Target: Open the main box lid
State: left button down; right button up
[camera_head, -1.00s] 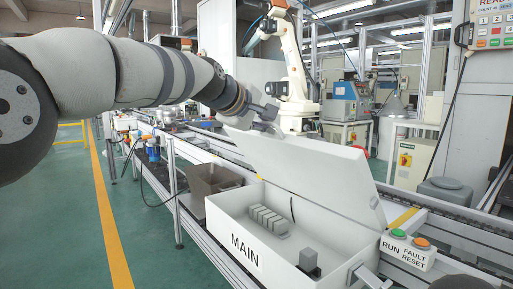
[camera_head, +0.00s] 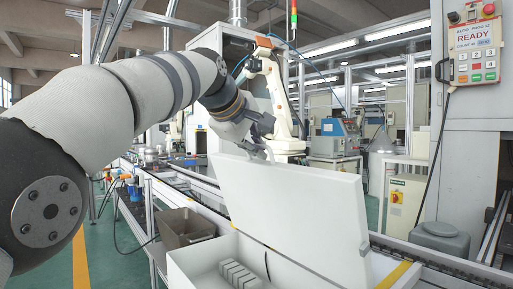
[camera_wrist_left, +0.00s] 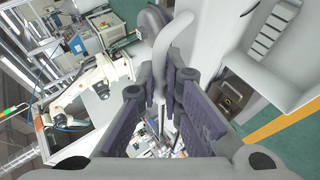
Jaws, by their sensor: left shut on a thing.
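The main box (camera_head: 200,262) is a white box at the bottom of the head view, with its front partly cut off by the frame edge. Its lid (camera_head: 295,205) is a flat white panel, raised steeply along the far side. My left gripper (camera_head: 263,136) is at the lid's upper left edge. In the left wrist view, the dark fingers (camera_wrist_left: 168,90) close around a pale curved handle (camera_wrist_left: 164,48) on the lid. The exact contact is partly hidden. My right gripper is in neither view.
Grey blocks (camera_head: 240,274) sit inside the box. A brown bin (camera_head: 185,228) stands left of it on the conveyor line. A white robot arm (camera_head: 284,110) stands behind the lid. A control panel (camera_head: 473,42) hangs at the upper right.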

pick_arm(q)
jog(key=shift+f, duration=0.1)
jog(key=c, duration=2)
grip_release()
jog(key=shift+w, duration=0.1)
jog(key=shift+c, duration=0.2)
jog(key=v, duration=0.7)
jog(key=shift+a, duration=0.1)
